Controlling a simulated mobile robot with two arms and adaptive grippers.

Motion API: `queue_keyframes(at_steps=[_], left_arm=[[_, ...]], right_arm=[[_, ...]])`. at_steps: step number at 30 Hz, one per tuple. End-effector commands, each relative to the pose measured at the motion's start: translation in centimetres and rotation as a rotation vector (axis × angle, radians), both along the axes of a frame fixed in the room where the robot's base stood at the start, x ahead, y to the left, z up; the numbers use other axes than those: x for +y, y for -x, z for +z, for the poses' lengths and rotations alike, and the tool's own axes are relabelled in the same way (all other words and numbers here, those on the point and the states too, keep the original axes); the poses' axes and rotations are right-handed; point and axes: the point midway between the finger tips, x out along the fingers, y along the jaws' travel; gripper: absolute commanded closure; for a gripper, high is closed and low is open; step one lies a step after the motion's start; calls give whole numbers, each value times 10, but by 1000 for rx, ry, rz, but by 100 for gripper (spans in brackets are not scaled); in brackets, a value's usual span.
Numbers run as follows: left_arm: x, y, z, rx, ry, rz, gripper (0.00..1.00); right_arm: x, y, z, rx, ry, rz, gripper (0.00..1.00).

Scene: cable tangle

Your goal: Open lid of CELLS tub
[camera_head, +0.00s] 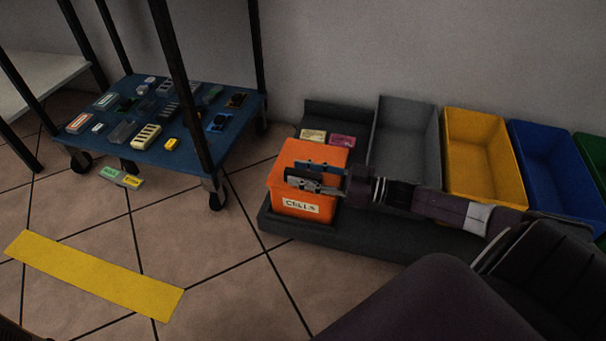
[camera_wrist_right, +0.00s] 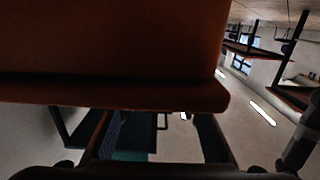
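The orange CELLS tub (camera_head: 284,191) stands on a dark base against the wall, with a white CELLS label (camera_head: 300,206) on its front. Its orange lid (camera_head: 316,151) looks closed. My right gripper (camera_head: 293,173) reaches in from the right, in front of the lid's near part. Its two fingers are apart, with nothing visible held between them. In the right wrist view an orange-brown surface with a dark lower edge (camera_wrist_right: 110,92) fills the top, close to the spread fingers (camera_wrist_right: 160,130). Whether they touch the lid is unclear. My left gripper is not in view.
Grey (camera_head: 404,118), yellow (camera_head: 483,150) and blue (camera_head: 545,158) open bins stand right of the tub. Two small labelled pieces (camera_head: 328,138) lie behind it. A blue wheeled cart (camera_head: 196,160) with small parts stands left. A yellow floor strip (camera_head: 95,275) lies on open tiles.

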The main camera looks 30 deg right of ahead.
Motion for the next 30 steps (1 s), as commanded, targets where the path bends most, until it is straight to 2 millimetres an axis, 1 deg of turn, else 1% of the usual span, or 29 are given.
queue_keyframes(at_steps=[2,11,21,26,28,30], left_arm=[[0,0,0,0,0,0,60],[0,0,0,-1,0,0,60],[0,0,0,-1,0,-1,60],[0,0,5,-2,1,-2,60],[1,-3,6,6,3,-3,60],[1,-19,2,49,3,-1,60]], right_arm=[[0,0,0,0,0,0,67],[0,0,0,1,-1,0,100],[0,0,0,1,-2,0,100],[0,0,5,11,-13,0,100],[0,-1,9,22,-26,0,100],[1,-2,13,38,-44,0,100]])
